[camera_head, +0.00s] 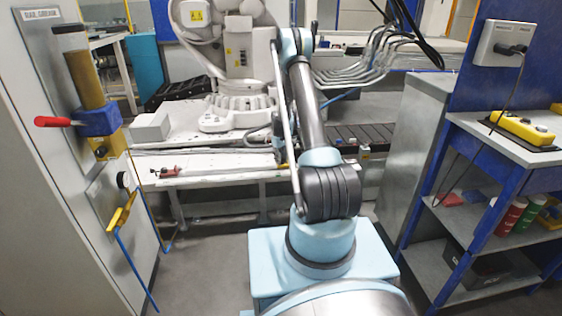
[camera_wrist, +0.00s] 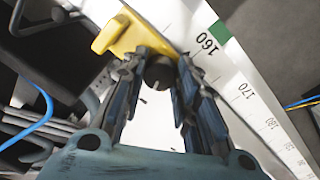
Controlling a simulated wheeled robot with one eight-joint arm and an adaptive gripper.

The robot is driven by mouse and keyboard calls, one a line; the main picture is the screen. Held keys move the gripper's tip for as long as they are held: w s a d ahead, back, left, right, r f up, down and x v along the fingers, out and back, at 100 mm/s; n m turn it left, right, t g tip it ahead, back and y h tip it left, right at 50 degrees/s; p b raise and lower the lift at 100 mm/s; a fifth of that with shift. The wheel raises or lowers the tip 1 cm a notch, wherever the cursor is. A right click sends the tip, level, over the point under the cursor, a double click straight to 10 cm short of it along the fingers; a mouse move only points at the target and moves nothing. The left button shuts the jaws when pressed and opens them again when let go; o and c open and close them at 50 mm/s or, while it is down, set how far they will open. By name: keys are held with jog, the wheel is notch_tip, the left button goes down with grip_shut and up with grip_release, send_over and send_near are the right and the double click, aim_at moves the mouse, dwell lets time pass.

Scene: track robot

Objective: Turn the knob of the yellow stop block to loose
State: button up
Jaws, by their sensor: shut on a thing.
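The yellow stop block (camera_wrist: 128,36) is at the upper left of centre in the wrist view, at the edge of a white scale strip (camera_wrist: 240,85). Its dark round knob (camera_wrist: 158,74) has a slot-like mark across its face. My gripper (camera_wrist: 162,66) has one finger on each side of the knob and is shut on it. Any lettering for loose or tight is not readable. In the head view my arm reaches away over the white bench, and the gripper and stop block cannot be made out.
The strip reads 160, 170 and 180, with a green mark (camera_wrist: 219,32) near 160. Blue and grey cables lie at the left of the wrist view. In the head view a white bench (camera_head: 215,178) stands ahead, a grey cabinet (camera_head: 35,190) left and a blue shelf unit (camera_head: 480,215) right.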

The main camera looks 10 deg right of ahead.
jog(key=shift+n, duration=1)
jog(key=o, duration=1.1)
jog(key=shift+r, duration=0.1)
jog(key=r, duration=1.1)
jog(key=shift+s+a+r, duration=0.15)
jog(key=shift+a+r, duration=0.05)
jog(key=shift+r, duration=0.15)
